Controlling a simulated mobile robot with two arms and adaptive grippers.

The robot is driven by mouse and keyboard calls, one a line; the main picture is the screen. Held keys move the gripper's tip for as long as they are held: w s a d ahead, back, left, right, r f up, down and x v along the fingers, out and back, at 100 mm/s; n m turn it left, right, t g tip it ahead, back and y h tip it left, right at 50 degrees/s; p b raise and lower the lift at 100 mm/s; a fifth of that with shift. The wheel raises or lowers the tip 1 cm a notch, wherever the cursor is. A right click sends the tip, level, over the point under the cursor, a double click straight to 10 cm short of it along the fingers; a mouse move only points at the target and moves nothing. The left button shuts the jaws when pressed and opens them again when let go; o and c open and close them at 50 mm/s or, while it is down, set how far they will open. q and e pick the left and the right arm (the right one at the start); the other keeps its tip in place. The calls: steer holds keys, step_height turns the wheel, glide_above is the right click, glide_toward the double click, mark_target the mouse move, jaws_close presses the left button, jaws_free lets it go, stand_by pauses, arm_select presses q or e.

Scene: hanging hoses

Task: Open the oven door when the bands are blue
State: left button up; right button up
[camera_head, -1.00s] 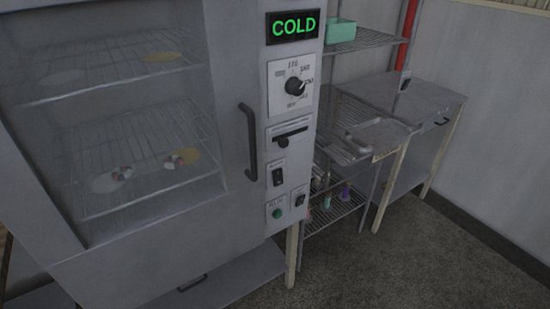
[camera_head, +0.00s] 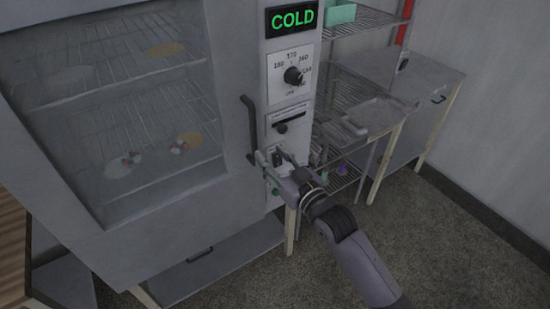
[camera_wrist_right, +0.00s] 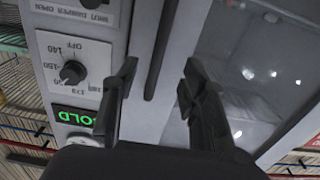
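The grey oven door (camera_head: 228,60) is shut. Its dark vertical handle (camera_head: 247,112) is on the door's right side. Through the glass, small red-and-white things (camera_head: 178,147) sit on pale and yellowish discs on the wire shelf; I see no blue on them. The oven display (camera_head: 292,18) reads COLD in green. My right gripper (camera_head: 260,161) is by the lower end of the handle. In the right wrist view its fingers (camera_wrist_right: 160,72) are apart, with the handle (camera_wrist_right: 160,45) showing between them, not gripped. My left gripper is out of view.
A control panel with a temperature dial (camera_head: 293,76) and a lever (camera_head: 288,122) is right of the handle. A wire rack (camera_head: 362,42) and a metal table (camera_head: 425,75) stand further right. The floor (camera_head: 400,235) in front is clear.

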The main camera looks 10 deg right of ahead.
mark_target(256, 140)
steer(key=b+x, duration=0.2)
steer(key=x, duration=0.5)
steer(key=shift+w+f, duration=0.1)
steer(key=shift+f, duration=0.1)
steer(key=shift+b+x, duration=0.3)
steer(key=shift+x, duration=0.7)
steer(key=shift+c, duration=0.6)
jaws_close()
